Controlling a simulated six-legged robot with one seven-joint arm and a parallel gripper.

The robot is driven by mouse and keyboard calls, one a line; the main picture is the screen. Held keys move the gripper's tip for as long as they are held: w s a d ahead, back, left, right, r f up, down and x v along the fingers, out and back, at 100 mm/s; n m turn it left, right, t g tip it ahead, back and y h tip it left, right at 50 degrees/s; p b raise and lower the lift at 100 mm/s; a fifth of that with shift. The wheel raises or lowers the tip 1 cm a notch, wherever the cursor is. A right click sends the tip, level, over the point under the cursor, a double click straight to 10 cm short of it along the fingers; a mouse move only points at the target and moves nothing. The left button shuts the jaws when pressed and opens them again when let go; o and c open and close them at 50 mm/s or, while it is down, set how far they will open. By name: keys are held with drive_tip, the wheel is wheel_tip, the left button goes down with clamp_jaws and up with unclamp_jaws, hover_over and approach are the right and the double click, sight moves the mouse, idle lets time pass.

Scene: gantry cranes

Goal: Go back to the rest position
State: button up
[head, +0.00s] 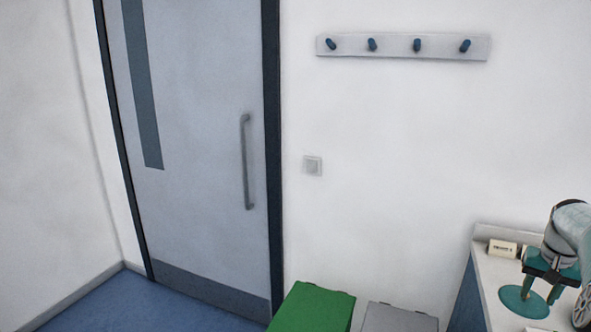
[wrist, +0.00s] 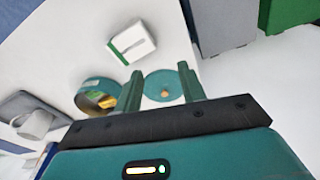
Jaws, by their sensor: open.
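My gripper (head: 541,291) is at the right edge of the head view, over a white counter (head: 492,272). Its two fingers point down and stand apart, with nothing between them. A flat round teal disc (head: 524,302) lies on the counter just below the fingers. In the wrist view the gripper (wrist: 160,82) is also open, and the teal disc (wrist: 168,82) with a small tan knob shows beyond the fingertips. Whether the fingers touch the disc I cannot tell.
A round teal container (wrist: 87,88) with yellow inside stands near a small white box (wrist: 132,42). A grey object (wrist: 35,118) lies farther left. A green bin (head: 314,308) and grey bin (head: 398,318) stand left of the counter. A closed door (head: 200,110) is at left.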

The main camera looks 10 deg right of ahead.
drive_tip(key=w+a+r+n+t+h, duration=0.15)
drive_tip(key=a+r, duration=0.25)
drive_tip(key=a, duration=0.9)
drive_tip(key=w+a+r+n+y, duration=0.15)
drive_tip(key=a+r, duration=0.25)
drive_tip(key=a, duration=0.8)
drive_tip(key=s+a+f+n+t, duration=0.1)
drive_tip(key=s+a+f+n, duration=0.1)
drive_tip(key=s+a, duration=0.6)
drive_tip(key=s+a+f+n+t+y, duration=0.1)
drive_tip(key=s+a+n+t, duration=0.1)
drive_tip(key=s+a, duration=0.6)
drive_tip(key=a+n, duration=0.1)
drive_tip(key=a, duration=0.5)
drive_tip(key=shift+a+f, duration=0.25)
drive_tip(key=shift+f, duration=0.1)
drive_tip(key=shift+d, duration=0.1)
drive_tip(key=shift+c, duration=0.4)
